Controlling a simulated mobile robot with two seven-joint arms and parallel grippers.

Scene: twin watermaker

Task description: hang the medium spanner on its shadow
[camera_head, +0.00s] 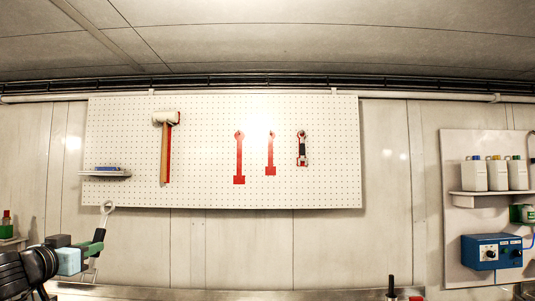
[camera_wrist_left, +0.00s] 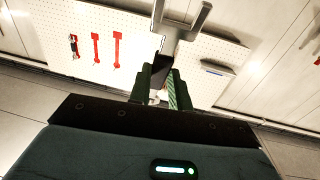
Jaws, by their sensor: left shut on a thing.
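A grey spanner with a black handle (camera_head: 107,208) is held upright and slightly tilted at the lower left of the head view. My left gripper (camera_head: 94,246) is shut on its handle, below and left of the pegboard (camera_head: 205,185). In the left wrist view the spanner's grey open head (camera_wrist_left: 182,24) sticks up beyond the fingers of my left gripper (camera_wrist_left: 160,88). Two bare red spanner shadows show on the board, a longer one (camera_head: 239,160) and a middle-sized one (camera_head: 270,155). A small spanner (camera_head: 302,148) hangs over the rightmost red shadow. My right gripper is not in view.
A hammer (camera_head: 165,145) hangs at the board's left over its red shadow. A small shelf (camera_head: 104,174) with a blue item juts out at the lower left of the board. Bottles (camera_head: 498,174) and a blue box (camera_head: 491,251) are at the far right.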

